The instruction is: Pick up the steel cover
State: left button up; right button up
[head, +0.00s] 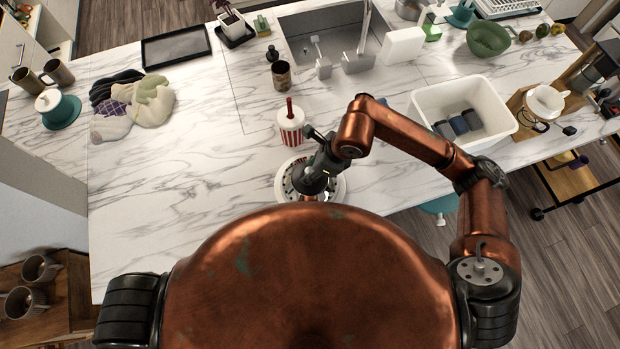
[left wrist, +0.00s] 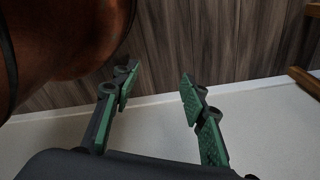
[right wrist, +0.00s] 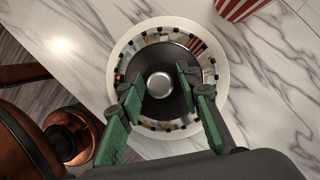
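The steel cover (right wrist: 145,55) is a round, shiny lid with a dark middle, a mirror-like ring and a silver knob (right wrist: 160,85). It sits on a white plate (right wrist: 221,65) near the counter's front edge. In the head view the plate's rim (head: 340,186) shows, with the cover mostly hidden by my right gripper (head: 309,190). In the right wrist view my right gripper (right wrist: 155,86) is open above the cover, its green-padded fingers on either side of the knob; I cannot tell whether they touch it. My left gripper (left wrist: 158,82) is open and empty, away from the counter.
A red-and-white striped cup (head: 291,128) with a straw stands just behind the plate. A white bin (head: 460,97) with dark rolls is to the right. The counter's left middle is clear.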

grip_shut()
jog(key=shift+r, duration=0.15)
dwell(0.6)
